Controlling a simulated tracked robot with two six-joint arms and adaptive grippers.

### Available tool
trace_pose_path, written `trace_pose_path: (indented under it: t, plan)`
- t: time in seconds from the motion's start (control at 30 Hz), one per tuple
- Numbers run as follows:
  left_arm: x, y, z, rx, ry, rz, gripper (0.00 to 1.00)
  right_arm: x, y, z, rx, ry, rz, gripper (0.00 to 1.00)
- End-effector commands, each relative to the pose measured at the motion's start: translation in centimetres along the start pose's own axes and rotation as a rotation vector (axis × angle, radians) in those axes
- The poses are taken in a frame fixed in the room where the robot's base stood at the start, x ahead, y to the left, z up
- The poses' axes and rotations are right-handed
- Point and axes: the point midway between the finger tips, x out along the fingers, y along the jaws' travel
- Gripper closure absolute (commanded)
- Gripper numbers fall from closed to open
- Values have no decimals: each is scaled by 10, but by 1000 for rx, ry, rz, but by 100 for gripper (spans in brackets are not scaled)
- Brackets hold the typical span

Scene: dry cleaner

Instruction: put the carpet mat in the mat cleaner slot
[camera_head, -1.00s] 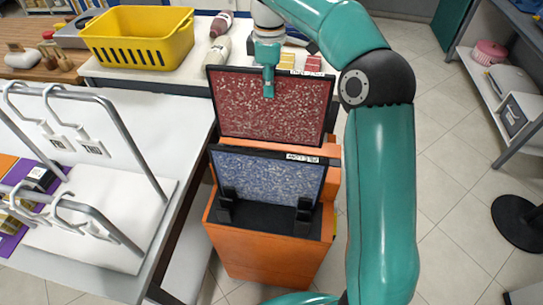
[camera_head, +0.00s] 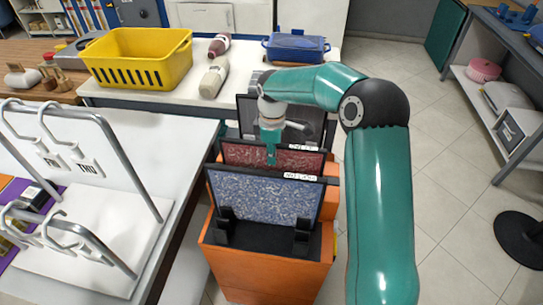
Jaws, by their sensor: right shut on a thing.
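The red speckled carpet mat (camera_head: 241,155) in a dark frame stands upright in the orange mat cleaner (camera_head: 262,264), just behind a blue speckled mat (camera_head: 262,199). Its lower part is hidden by the blue mat, so I cannot tell whether it is fully seated in a slot. My right gripper (camera_head: 271,157) points down and is shut on the red mat's upper edge. The blue mat stands in the front, between black holders. A dark grey panel (camera_head: 249,115) stands behind the red mat, partly covered by my right arm. My left gripper is out of view.
A white table (camera_head: 175,140) with metal hanger racks is at the left. Behind stand a yellow basket (camera_head: 138,60), two bottles and a blue box (camera_head: 296,48) on a counter. A shelf (camera_head: 500,120) is at the right.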

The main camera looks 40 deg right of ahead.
Motion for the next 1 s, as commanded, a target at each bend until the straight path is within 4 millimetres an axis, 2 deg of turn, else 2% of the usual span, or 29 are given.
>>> trace_pose_path:
  t: [0.1,0.4,0.43,0.57,0.87,1.0]
  plan:
    - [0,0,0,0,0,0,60,7,0,0,1,1,1,100]
    - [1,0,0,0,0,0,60,9,0,0,1,1,1,100]
    - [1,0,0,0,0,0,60,10,0,0,1,0,0,82]
    - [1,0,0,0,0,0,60,9,0,0,0,0,0,61]
    - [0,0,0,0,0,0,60,9,0,0,0,0,0,59]
    - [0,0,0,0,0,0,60,2,0,0,0,1,1,59]
